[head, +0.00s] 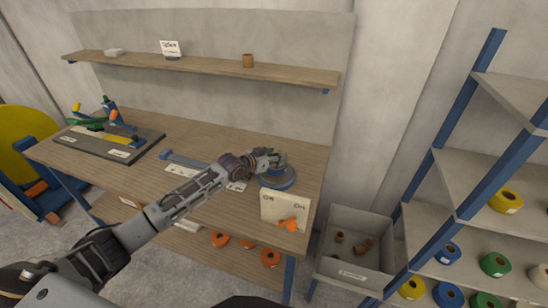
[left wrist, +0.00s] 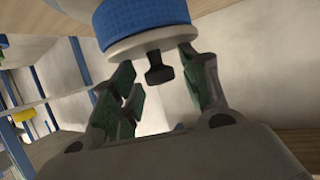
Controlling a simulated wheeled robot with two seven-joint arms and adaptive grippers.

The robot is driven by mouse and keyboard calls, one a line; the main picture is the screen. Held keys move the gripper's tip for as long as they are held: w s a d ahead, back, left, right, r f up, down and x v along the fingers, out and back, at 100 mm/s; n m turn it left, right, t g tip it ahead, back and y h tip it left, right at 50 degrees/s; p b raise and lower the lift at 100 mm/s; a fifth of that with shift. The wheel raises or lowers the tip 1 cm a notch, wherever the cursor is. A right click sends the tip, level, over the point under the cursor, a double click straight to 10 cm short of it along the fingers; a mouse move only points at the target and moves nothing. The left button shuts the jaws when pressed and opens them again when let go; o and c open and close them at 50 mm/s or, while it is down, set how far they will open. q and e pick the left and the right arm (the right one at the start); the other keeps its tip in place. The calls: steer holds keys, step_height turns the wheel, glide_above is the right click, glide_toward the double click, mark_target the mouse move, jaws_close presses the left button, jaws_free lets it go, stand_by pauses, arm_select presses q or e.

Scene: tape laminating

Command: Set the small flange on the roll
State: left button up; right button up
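A blue roll (head: 279,182) stands on the right part of the wooden table, its top partly hidden by my left gripper (head: 272,158). In the left wrist view the roll (left wrist: 142,17) shows as a blue ridged band. A pale disc, which looks like the small flange (left wrist: 150,40), lies against its end face. A dark knob (left wrist: 158,68) stands out from the disc's middle. The fingers of my left gripper (left wrist: 163,88) are spread on either side of the knob, with visible gaps to it. My right gripper is not in view.
A card (head: 270,206) with an orange piece (head: 288,224) stands at the table's front right edge. A dark board with a colourful fixture (head: 112,125) is at the left. A grey bin (head: 345,268) and a shelf rack (head: 468,180) with tape rolls are at the right.

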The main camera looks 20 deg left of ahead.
arm_select(q)
steer(key=shift+r, duration=0.1)
stand_by(0.3)
steer(key=v, duration=1.2)
steer(key=shift+b, duration=0.35)
stand_by(0.5)
stand_by(0.4)
